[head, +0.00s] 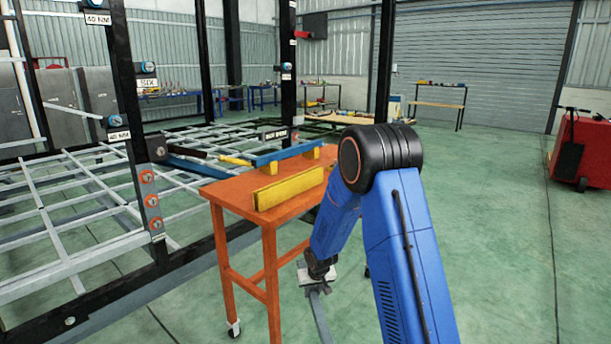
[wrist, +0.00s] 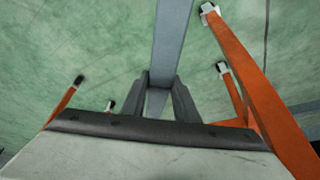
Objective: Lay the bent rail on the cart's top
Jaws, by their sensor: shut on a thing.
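The grey rail (head: 322,318) hangs low beside the orange cart, running down out of the head view. It also shows in the wrist view (wrist: 173,40) as a flat grey bar going up between the fingers; its bend cannot be made out. My gripper (head: 320,287) is shut on the rail, right of the cart legs and below the level of its top. In the wrist view my gripper (wrist: 160,90) has a finger on each side of the bar. The cart's orange top (head: 226,188) is bare at its near left part.
A yellow block (head: 290,188) lies on the cart top, with a blue bar (head: 282,154) on yellow supports behind it. A black and grey chassis frame (head: 75,270) stands left of the cart. A red machine (head: 580,150) stands far right. Green floor right of my arm is clear.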

